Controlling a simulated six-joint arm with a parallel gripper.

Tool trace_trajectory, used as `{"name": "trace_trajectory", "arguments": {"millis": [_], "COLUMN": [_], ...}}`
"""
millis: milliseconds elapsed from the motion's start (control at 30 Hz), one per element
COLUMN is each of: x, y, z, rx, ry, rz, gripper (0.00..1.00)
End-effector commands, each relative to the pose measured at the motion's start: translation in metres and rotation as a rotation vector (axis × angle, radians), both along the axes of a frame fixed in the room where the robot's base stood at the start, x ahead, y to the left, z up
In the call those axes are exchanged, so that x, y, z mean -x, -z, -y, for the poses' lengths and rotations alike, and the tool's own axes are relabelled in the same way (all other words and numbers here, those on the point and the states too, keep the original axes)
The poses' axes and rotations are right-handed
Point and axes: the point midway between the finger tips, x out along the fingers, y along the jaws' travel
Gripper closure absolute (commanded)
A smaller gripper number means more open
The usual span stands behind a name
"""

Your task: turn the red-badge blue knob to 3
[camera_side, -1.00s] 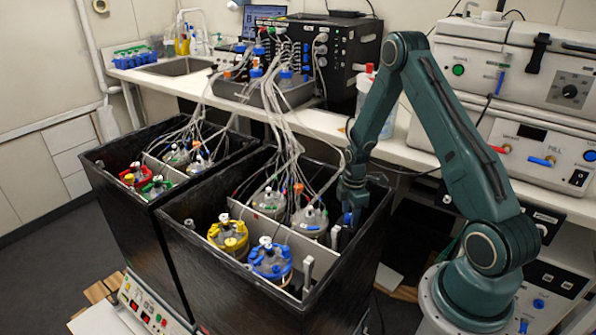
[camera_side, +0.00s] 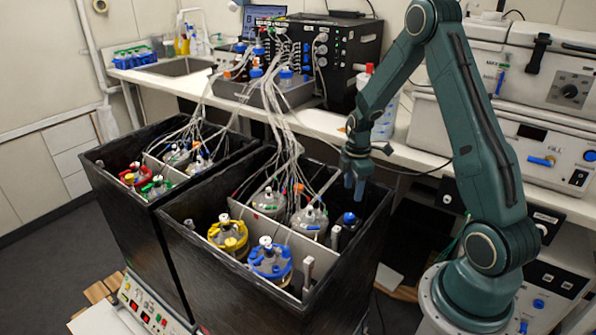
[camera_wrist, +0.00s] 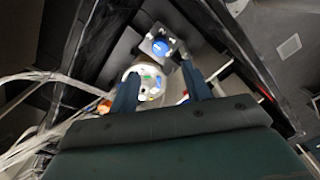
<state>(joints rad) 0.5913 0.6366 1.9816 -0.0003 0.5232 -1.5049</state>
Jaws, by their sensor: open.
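A blue knob (camera_side: 349,218) sits on a dark mount inside the right-hand black box, near its right wall. In the wrist view the blue knob (camera_wrist: 160,46) shows on a grey square plate, just beyond my fingertips. Its setting and any red badge or numbers are too small to read. My gripper (camera_side: 354,190) hangs above the knob, apart from it, with fingers pointing down. In the wrist view my gripper (camera_wrist: 160,73) has its two fingers spread, with nothing held between them.
The right-hand box (camera_side: 255,310) also holds a yellow-topped vessel (camera_side: 228,234), a blue-topped vessel (camera_side: 270,260) and grey-topped vessels. Tubes and cables (camera_side: 292,140) rise from the vessels left of my gripper. The box walls stand close around the knob.

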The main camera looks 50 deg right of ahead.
Motion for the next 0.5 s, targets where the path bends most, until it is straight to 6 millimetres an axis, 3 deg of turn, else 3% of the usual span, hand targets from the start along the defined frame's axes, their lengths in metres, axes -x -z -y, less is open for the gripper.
{"name": "trace_trajectory", "arguments": {"millis": [200, 500], "x": [-0.001, 0.0], "y": [-0.028, -0.042], "z": [0.0, 0.0], "rx": [0.002, 0.001], "ry": [0.0, 0.0], "rz": [0.002, 0.001], "gripper": [0.52, 0.52]}}
